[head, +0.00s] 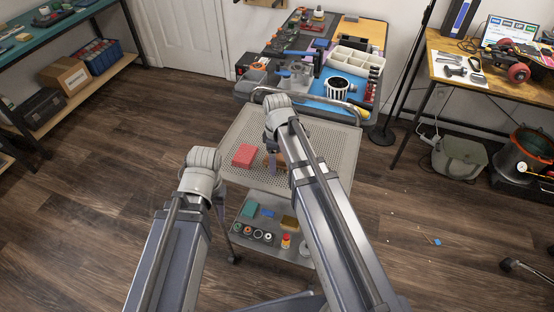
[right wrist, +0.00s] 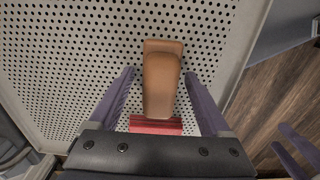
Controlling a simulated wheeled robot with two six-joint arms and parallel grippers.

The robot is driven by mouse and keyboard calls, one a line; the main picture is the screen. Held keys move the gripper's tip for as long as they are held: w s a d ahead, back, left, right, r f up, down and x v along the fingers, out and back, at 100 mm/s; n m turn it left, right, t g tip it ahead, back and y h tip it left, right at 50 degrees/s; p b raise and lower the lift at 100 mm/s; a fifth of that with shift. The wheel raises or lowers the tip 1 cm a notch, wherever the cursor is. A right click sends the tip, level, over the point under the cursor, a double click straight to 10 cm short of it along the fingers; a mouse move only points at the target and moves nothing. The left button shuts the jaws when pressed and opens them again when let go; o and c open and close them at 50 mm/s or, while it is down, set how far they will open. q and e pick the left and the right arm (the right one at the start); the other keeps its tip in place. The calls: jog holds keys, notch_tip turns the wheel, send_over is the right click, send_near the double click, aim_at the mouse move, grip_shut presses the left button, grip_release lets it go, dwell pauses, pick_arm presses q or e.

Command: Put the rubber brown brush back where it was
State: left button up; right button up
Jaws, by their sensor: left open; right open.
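The brown brush (right wrist: 160,85) lies on the perforated top of the grey cart (right wrist: 75,60), seen in the right wrist view. In the head view only a small part of it (head: 271,163) shows beside my right arm. My right gripper (right wrist: 160,72) is open, its two purple fingers on either side of the brush and apart from it. Its fingers are mostly hidden in the head view. My left gripper (head: 219,193) is open and empty near the cart's front left corner.
A red block (head: 244,155) lies left of the brush on the cart top. The lower shelf (head: 262,226) carries tape rolls, small bottles and blocks. Behind the cart stands a cluttered workbench with a blue mat (head: 315,101). A second bench is at right.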

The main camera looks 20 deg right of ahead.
notch_tip(320, 180, up, 12)
jog(key=p, duration=1.2)
pick_arm(q)
notch_tip(320, 180, up, 12)
jog(key=shift+r, duration=0.15)
pick_arm(e)
jog(key=s+a+m+h, duration=0.1)
jog(key=s+a+m, duration=0.6)
jog(key=s+a, duration=0.3)
jog(key=s, duration=0.4)
jog(key=shift+s+a+r, duration=0.2)
